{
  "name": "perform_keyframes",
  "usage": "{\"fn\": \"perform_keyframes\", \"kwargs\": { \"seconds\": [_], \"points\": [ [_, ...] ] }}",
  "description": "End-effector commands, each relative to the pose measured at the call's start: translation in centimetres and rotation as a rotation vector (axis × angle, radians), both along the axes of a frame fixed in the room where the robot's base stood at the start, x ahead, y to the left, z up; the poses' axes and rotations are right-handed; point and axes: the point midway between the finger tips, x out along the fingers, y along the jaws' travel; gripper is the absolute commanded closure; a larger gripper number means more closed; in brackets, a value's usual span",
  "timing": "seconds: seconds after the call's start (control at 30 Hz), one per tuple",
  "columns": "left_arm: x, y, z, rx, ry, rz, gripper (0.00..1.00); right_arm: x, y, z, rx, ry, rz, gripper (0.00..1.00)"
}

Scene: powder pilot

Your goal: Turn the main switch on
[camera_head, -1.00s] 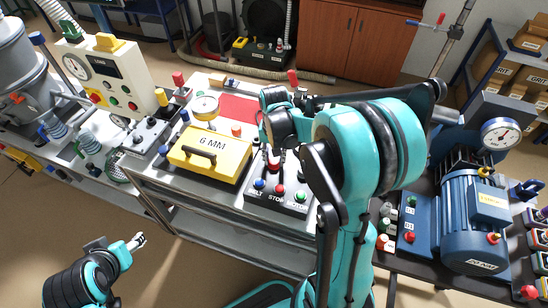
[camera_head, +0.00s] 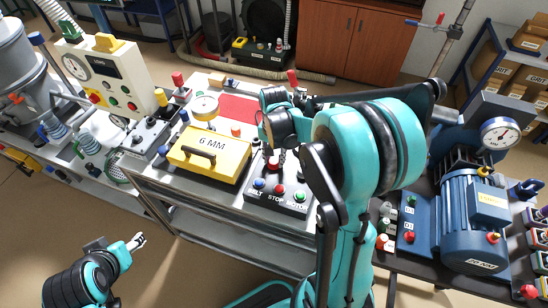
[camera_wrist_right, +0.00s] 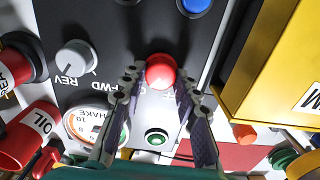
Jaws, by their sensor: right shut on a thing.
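The main switch appears to be the red ball knob (camera_head: 273,163) on the dark control box (camera_head: 262,203). It also shows in the right wrist view (camera_wrist_right: 160,70), on the dark panel between my fingers. My right gripper (camera_head: 274,148) reaches down on it from behind. In the right wrist view the two fingers (camera_wrist_right: 160,88) close in on either side of the knob and are shut on it. The lever below the knob and part of the lettering are hidden. My left gripper (camera_head: 138,241) is empty, low at the left, away from the bench; its opening is too small to judge.
Blue (camera_head: 260,184), red (camera_head: 278,189) and green (camera_head: 299,196) buttons line the box's front. A yellow 6 MM case (camera_head: 210,160) stands close at its left. A green lamp (camera_wrist_right: 156,137) and a REV/FWD knob (camera_wrist_right: 77,58) are near the fingers. A blue motor (camera_head: 470,220) stands right.

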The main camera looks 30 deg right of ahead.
Motion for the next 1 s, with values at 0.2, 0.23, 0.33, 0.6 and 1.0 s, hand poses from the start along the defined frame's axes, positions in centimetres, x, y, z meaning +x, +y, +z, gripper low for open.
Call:
{"fn": "perform_keyframes", "kwargs": {
  "seconds": [0.2,0.23,0.33,0.6,1.0],
  "points": [
    [0.0,0.0,0.0,0.0,0.0,0.0,0.43,0.0,0.0,0.0,0.0,0.0,0.0,0.49],
    [0.0,0.0,0.0,0.0,0.0,0.0,0.43,0.0,0.0,0.0,0.0,0.0,0.0,0.49],
    [0.0,0.0,0.0,0.0,0.0,0.0,0.43,0.0,0.0,0.0,0.0,0.0,0.001,0.49],
    [0.0,0.0,0.0,0.0,0.0,0.0,0.43,0.0,0.0,2.3,0.0,0.0,0.001,0.49],
    [0.0,0.0,0.0,0.0,0.0,0.0,0.43,0.0,0.0,10.4,0.0,0.0,0.0,0.49]
  ]
}}
